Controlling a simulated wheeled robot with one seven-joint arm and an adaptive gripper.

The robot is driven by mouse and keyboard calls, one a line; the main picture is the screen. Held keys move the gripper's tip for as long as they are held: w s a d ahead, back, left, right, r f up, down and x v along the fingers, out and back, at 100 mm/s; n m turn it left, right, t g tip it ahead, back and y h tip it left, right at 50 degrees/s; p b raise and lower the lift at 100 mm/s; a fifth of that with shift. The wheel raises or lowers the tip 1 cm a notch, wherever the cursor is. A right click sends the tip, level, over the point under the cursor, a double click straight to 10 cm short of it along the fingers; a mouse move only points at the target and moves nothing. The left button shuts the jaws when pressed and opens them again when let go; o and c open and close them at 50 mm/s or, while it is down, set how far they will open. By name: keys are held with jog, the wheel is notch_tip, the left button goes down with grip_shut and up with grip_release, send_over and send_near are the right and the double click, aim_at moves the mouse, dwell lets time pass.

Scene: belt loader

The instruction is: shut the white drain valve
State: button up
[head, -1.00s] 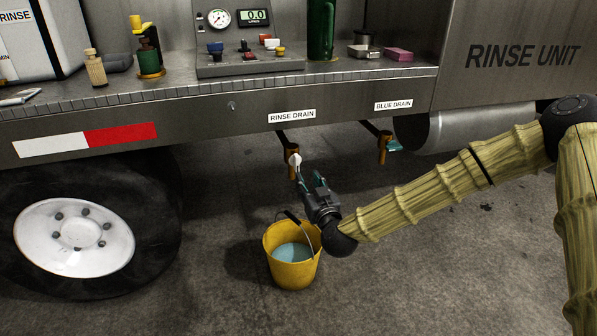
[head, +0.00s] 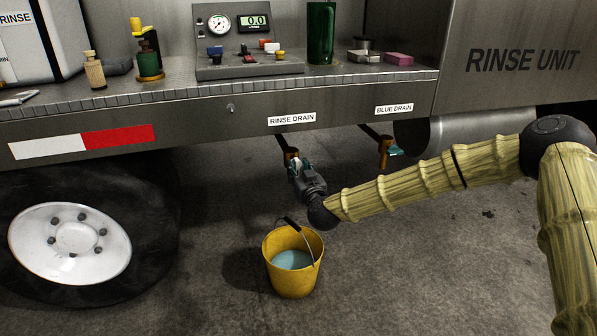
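The rinse drain valve (head: 289,152) hangs under the truck bed's edge, below the "RINSE DRAIN" label (head: 292,119). Its body is brass. Its white handle (head: 295,159) is mostly hidden by my gripper. My gripper (head: 296,165) is at the valve, with its fingers up around the white handle. I cannot tell whether the fingers are closed on it or whether they touch it. The handle's present angle is hidden.
A yellow bucket (head: 291,272) holding bluish liquid stands on the ground below the valve. A second drain valve with a teal handle (head: 395,151) hangs to the right under "BLUE DRAIN" (head: 394,108). A wheel (head: 72,240) is at left.

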grip_shut()
jog(key=shift+m, duration=0.3)
jog(key=m, duration=0.5)
jog(key=m+p, duration=0.1)
jog(key=m, duration=1.1)
jog(key=shift+w+d+f+p, duration=0.1)
jog(key=shift+d+f+p, duration=0.2)
jog(key=shift+d+f, duration=0.05)
jog(key=shift+m, duration=0.3)
